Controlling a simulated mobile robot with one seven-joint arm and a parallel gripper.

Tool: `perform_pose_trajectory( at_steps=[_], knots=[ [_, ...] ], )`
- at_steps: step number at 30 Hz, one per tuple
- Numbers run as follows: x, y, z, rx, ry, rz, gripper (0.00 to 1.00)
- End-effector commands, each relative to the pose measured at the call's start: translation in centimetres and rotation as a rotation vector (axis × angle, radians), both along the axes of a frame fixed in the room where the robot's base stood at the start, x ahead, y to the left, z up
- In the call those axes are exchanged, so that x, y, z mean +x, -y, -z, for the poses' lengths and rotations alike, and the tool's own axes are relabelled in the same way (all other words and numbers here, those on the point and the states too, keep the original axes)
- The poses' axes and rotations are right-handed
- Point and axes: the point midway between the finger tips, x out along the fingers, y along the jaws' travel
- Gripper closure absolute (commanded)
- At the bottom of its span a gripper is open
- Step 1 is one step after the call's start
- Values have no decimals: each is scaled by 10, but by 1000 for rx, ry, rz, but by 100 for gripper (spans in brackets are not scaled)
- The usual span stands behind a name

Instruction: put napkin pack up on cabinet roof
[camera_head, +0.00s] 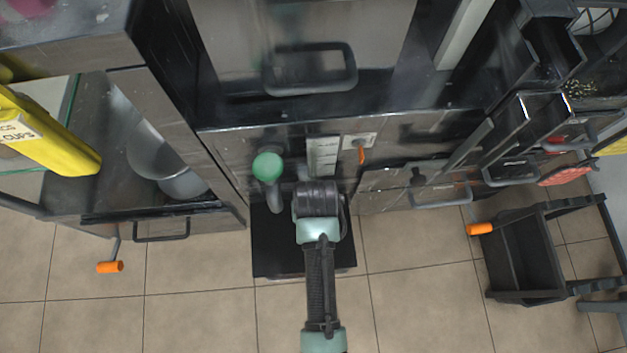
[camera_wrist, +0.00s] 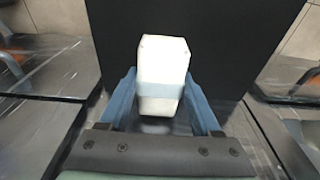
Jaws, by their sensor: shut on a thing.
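The napkin pack (camera_wrist: 163,62), a white block with a pale blue-grey band, stands between the two blue fingers of my gripper (camera_wrist: 160,78) in the wrist view. The fingers are shut on it from both sides. A dark flat surface (camera_wrist: 225,40) lies beyond the pack; I cannot tell the gap between them. In the head view my gripper (camera_head: 317,200) is at the middle, over a black panel (camera_head: 268,255), and the pack is hidden by my arm. Dark cabinet fronts (camera_head: 300,40) with a handle fill the upper middle. I cannot tell which cabinet's roof is meant.
A green round knob (camera_head: 267,166) stands just left of my gripper. An open glass-shelved unit (camera_head: 95,190) with a yellow pack (camera_head: 45,135) is at left. A dark open bin (camera_head: 520,258) is at right. Tiled floor (camera_head: 420,300) is clear between.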

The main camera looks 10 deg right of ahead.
Motion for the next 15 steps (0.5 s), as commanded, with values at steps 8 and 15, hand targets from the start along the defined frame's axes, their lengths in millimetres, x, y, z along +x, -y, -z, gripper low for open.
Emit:
perform_pose_trajectory(
  at_steps=[8,15],
  knots=[
    [0,0,2,0,0,0,6],
    [0,0,2,0,0,0,6]
  ],
)
